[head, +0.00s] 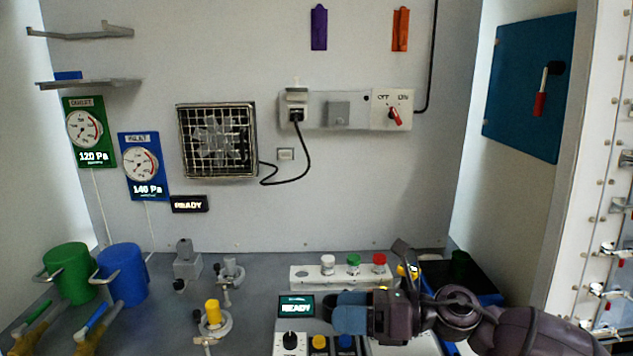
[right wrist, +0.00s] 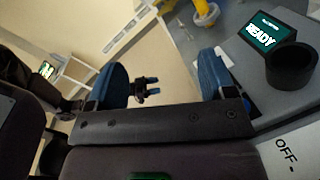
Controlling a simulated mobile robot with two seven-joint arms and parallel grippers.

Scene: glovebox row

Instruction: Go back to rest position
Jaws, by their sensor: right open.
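My right gripper (head: 352,314) is low in the head view, its arm coming in from the lower right. It is above the front control panel, just right of the READY screen (head: 296,306). In the right wrist view its two blue finger pads stand wide apart, with nothing held between them (right wrist: 160,78). Beyond the gap is a small dark thing with two blue prongs (right wrist: 148,88); I cannot tell what it is. My left gripper does not show in the head view.
A button box with white, green and red buttons (head: 353,262) stands behind the gripper. A dark blue tray (head: 484,280) is partly hidden behind my right arm. Green (head: 69,272) and blue (head: 125,274) mugs stand at the left. A yellow-topped fixture (head: 213,314) stands left of the screen.

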